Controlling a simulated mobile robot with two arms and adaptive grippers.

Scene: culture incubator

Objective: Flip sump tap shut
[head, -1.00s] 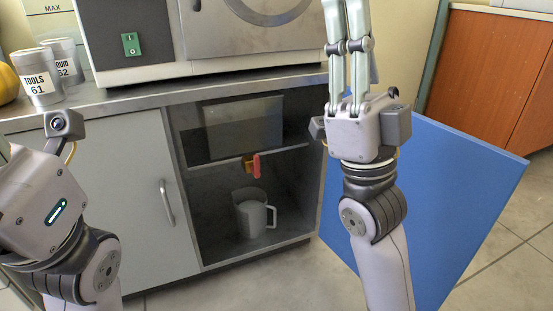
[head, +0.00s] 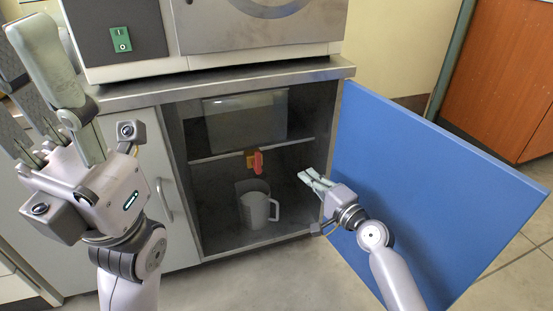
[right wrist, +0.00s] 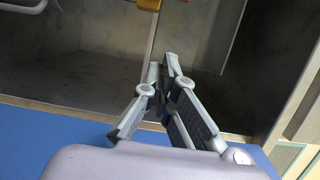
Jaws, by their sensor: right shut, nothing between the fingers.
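The sump tap has a red lever (head: 258,162) and a brass-coloured body (head: 250,160). It sits near the shelf edge inside the open cabinet, and its lever stands roughly upright. Part of the tap also shows at the top edge of the right wrist view (right wrist: 148,4). My right gripper (head: 305,175) is shut and empty, to the right of and slightly below the tap, apart from it. Its fingers point at the cabinet opening in the right wrist view (right wrist: 164,66). My left gripper (head: 22,62) is raised at the left, its fingers apart, partly cut off by the frame.
A pale jug (head: 257,211) stands on the cabinet floor below the tap. The open blue door (head: 430,190) is behind and right of my right arm. A shut grey door with a handle (head: 164,200) is left of the opening. The counter (head: 225,84) overhangs above.

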